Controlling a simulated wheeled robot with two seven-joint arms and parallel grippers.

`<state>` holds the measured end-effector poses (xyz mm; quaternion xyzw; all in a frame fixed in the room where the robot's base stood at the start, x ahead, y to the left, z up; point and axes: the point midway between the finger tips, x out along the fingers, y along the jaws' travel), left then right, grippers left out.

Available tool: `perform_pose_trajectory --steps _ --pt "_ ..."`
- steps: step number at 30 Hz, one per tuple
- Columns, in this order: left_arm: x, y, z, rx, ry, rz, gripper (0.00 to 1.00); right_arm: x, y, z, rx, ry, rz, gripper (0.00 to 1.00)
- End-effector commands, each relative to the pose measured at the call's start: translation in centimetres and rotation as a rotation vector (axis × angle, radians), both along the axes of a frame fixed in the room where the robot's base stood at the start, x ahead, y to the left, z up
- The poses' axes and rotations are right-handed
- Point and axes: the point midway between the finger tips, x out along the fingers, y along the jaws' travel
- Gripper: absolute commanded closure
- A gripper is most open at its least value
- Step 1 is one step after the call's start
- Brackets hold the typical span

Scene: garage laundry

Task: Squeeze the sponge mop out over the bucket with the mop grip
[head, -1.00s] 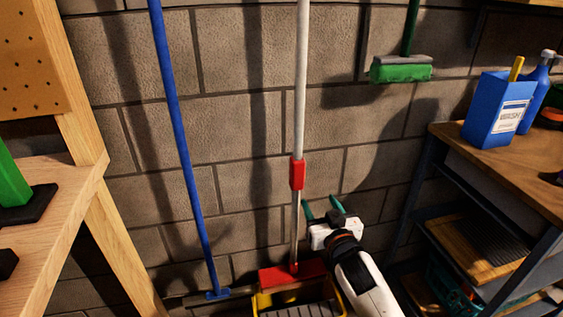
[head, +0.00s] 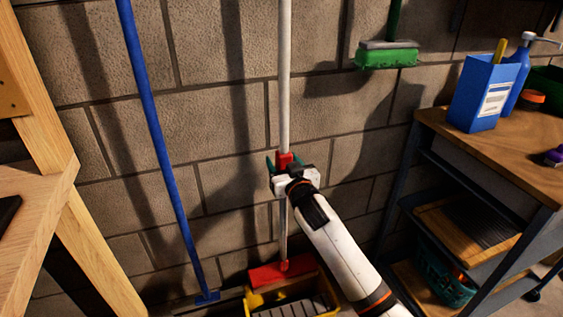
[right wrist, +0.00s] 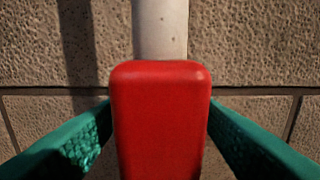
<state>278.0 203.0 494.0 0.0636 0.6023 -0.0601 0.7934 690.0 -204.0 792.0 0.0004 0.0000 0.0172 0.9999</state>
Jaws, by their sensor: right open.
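The sponge mop stands upright with a white handle (head: 285,75), a red mop grip (head: 284,158) partway down and a red head (head: 283,272) at the bottom. The yellow bucket (head: 330,312) is at the lower edge of the head view, with the mop head at its back rim; whether the head is inside I cannot tell. My right gripper (head: 283,163) is open at the grip. In the right wrist view, the red grip (right wrist: 161,120) stands between the two green fingers (right wrist: 160,140), with gaps beside it. My left gripper is not in view.
A blue pole (head: 150,120) leans at the left by a wooden shelf frame (head: 100,255). A green brush (head: 387,56) hangs on the block wall. At the right, a workbench (head: 505,165) carries a blue wash box (head: 480,95) and a blue bottle (head: 519,72).

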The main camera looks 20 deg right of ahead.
Motion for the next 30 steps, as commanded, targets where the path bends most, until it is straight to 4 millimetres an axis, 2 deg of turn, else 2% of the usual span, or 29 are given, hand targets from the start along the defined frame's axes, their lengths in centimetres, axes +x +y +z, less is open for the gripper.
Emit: perform_pose_trajectory --steps 5,14,24,30 --pt "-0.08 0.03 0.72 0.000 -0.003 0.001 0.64 1.33 0.07 0.00 -0.001 0.000 0.000 0.44" --pt "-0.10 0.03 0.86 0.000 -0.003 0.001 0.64 1.48 0.07 0.01 -0.001 0.001 0.000 0.44" --pt "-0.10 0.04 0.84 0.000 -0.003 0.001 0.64 1.46 0.06 0.01 -0.001 0.001 0.000 0.99" --pt "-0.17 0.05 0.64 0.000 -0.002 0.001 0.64 1.47 0.54 -0.65 0.001 0.001 0.000 1.00"
